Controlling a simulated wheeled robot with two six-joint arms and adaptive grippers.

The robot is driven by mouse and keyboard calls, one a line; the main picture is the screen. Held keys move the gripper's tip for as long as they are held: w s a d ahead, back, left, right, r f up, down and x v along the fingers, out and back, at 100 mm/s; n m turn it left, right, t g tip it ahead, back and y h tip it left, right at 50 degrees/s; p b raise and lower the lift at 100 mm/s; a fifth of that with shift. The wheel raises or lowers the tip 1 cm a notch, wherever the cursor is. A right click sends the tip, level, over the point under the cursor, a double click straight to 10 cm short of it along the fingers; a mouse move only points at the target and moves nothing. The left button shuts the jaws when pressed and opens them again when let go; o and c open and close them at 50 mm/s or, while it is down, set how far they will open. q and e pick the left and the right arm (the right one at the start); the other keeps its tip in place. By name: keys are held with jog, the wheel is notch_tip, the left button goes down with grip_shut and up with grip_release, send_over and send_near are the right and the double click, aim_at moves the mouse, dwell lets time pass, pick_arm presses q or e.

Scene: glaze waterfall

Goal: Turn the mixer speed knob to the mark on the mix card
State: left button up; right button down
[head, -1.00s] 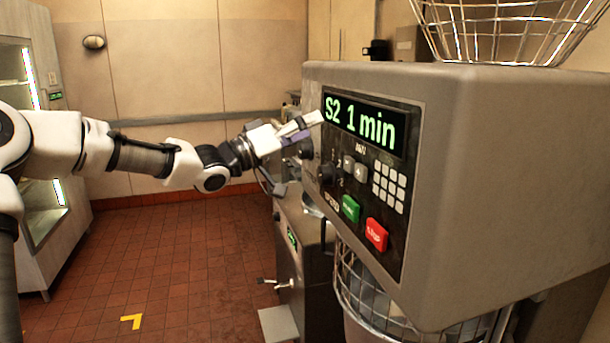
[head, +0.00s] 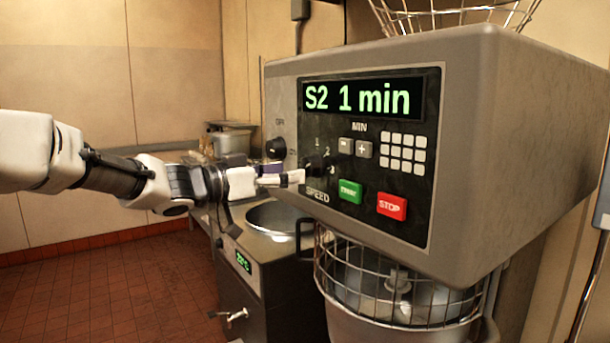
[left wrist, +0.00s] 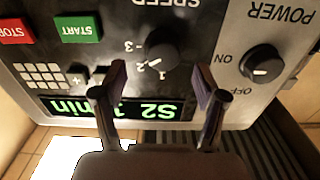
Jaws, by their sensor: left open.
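The mixer's control panel (head: 425,130) has a dark round speed knob (head: 317,163) with marks 1, 2 and 3 around it. My left gripper (head: 300,178) is in front of the panel at the knob, covering part of it. In the left wrist view, which is upside down, the speed knob (left wrist: 164,48) lies ahead between the two open fingers (left wrist: 160,78), with a gap on both sides. The display (head: 360,98) reads "S2 1 min". No mix card shows. My right gripper is not in view.
The power knob (head: 276,148) is left of the speed knob; in the left wrist view it (left wrist: 262,64) is beside one finger. The green start button (head: 350,191) and red stop button (head: 392,206) are to the right. Below is the wire bowl guard (head: 400,285).

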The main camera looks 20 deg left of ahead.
aim_at(305, 168)
pick_arm(q)
jog(key=x, duration=0.2)
jog(key=p+x, duration=0.1)
jog(key=x, duration=0.1)
jog(key=shift+w, duration=0.5)
jog(key=shift+w+d, duration=0.25)
jog(key=shift+d, duration=0.15)
jog(key=shift+s, duration=0.1)
jog(key=shift+s+a, duration=0.1)
jog(key=shift+a, duration=0.1)
jog(key=c, duration=1.1)
jog(key=r+n+p, duration=0.1)
jog(key=n+p, duration=0.1)
jog(key=p, duration=0.4)
jog(key=shift+c, duration=0.2)
jog(key=shift+f+n+p, duration=0.3)
jog(key=shift+n, duration=0.3)
jog(key=shift+f, duration=0.1)
